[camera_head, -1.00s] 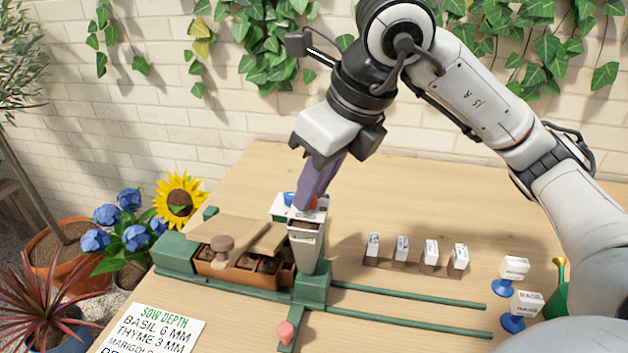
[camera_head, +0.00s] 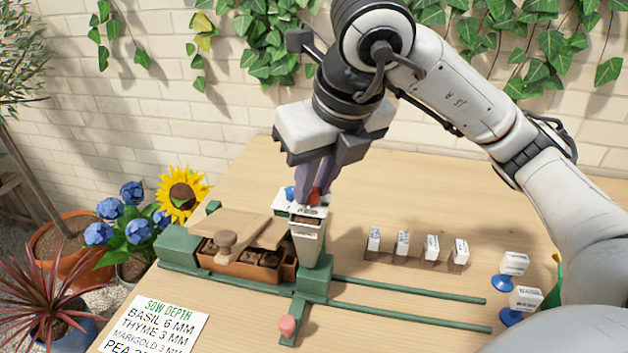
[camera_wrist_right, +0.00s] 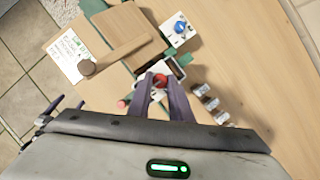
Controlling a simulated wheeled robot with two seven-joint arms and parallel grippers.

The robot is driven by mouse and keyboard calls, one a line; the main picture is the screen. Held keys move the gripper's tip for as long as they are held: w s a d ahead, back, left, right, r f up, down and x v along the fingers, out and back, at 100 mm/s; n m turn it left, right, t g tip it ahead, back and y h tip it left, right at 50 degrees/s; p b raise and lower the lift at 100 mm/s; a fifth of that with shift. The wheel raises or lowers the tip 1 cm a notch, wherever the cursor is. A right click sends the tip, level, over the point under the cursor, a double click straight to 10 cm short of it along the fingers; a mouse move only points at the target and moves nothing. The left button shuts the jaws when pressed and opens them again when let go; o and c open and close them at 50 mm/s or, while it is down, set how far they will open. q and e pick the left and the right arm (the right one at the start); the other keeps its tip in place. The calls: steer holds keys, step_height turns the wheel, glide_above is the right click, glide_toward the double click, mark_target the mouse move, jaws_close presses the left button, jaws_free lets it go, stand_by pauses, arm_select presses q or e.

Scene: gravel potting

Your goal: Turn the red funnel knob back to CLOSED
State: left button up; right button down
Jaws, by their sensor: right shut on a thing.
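The red funnel knob (camera_head: 314,196) sits at the top of the pale funnel (camera_head: 307,246), mostly hidden by my fingers in the head view. My right gripper (camera_head: 314,190) reaches down from above and is shut on the red knob. In the right wrist view the red knob (camera_wrist_right: 159,80) shows between the purple fingertips (camera_wrist_right: 161,84). I cannot read a CLOSED marking on the funnel. My left gripper is in neither view.
A green frame (camera_head: 313,286) with rails runs right across the table. A brown planter (camera_head: 236,275) under a wooden board stands left of the funnel. Several white labelled tags (camera_head: 403,243) stand in a holder to the right. A sowing card (camera_head: 152,326) lies in front.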

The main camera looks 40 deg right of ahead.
steer(key=c, duration=1.6)
jaws_free()
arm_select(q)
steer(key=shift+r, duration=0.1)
arm_select(e)
steer(key=shift+s+r, duration=0.1)
steer(key=shift+r, duration=0.4)
arm_select(q)
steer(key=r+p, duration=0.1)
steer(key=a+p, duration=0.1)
steer(key=p, duration=0.1)
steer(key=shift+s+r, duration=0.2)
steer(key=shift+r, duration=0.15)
arm_select(e)
steer(key=v, duration=0.9)
steer(key=shift+s+r, duration=0.1)
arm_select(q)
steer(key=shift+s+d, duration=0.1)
arm_select(e)
steer(key=shift+s, duration=0.1)
